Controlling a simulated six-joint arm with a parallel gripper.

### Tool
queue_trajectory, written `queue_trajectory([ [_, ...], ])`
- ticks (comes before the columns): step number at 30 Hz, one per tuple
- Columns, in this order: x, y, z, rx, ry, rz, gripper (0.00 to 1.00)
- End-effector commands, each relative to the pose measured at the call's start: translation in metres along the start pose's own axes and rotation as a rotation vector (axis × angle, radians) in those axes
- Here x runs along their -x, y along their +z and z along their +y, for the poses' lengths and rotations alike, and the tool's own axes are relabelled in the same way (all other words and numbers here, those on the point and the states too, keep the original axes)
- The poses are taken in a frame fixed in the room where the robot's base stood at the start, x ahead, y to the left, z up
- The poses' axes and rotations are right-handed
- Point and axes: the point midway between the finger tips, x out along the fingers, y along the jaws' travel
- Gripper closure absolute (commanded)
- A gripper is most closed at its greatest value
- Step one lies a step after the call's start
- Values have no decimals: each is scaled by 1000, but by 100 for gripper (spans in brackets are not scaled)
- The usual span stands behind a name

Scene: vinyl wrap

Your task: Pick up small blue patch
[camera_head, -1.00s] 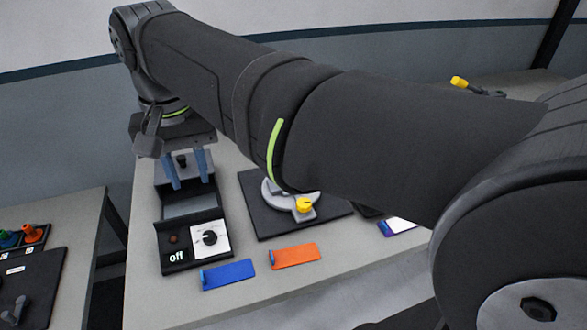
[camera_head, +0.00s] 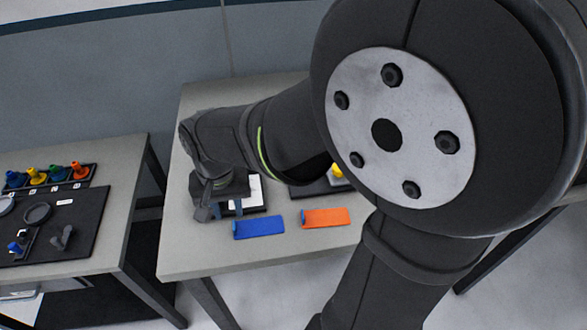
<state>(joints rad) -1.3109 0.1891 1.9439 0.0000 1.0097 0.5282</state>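The small blue patch (camera_head: 258,229) lies flat near the front edge of the table. An orange patch (camera_head: 326,217) lies to its right, apart from it. My gripper (camera_head: 240,207) points down just behind and above the blue patch, over the black control box. Its blue fingers look apart with nothing between them, though they are small and partly hidden in this view. The blue patch shows whole and appears untouched.
My arm hides the table's right side and most of the black pad with the yellow knob (camera_head: 337,171). A side table (camera_head: 120,200) at left holds colored pegs (camera_head: 57,173) and a black board (camera_head: 75,235). The grey table (camera_head: 190,262) is bare at its front left.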

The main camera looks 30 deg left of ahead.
Motion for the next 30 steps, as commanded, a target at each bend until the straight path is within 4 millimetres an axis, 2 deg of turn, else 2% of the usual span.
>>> queue_trajectory([
  [5,-12,0,1,0,1,-1,69],
  [13,-50,0,3,0,1,-1,69],
  [22,-55,-1,3,0,-1,1,69],
  [23,-55,-1,3,0,-1,1,71],
  [27,-55,-1,3,0,-1,1,99],
  [30,-55,-1,3,0,-1,1,100],
])
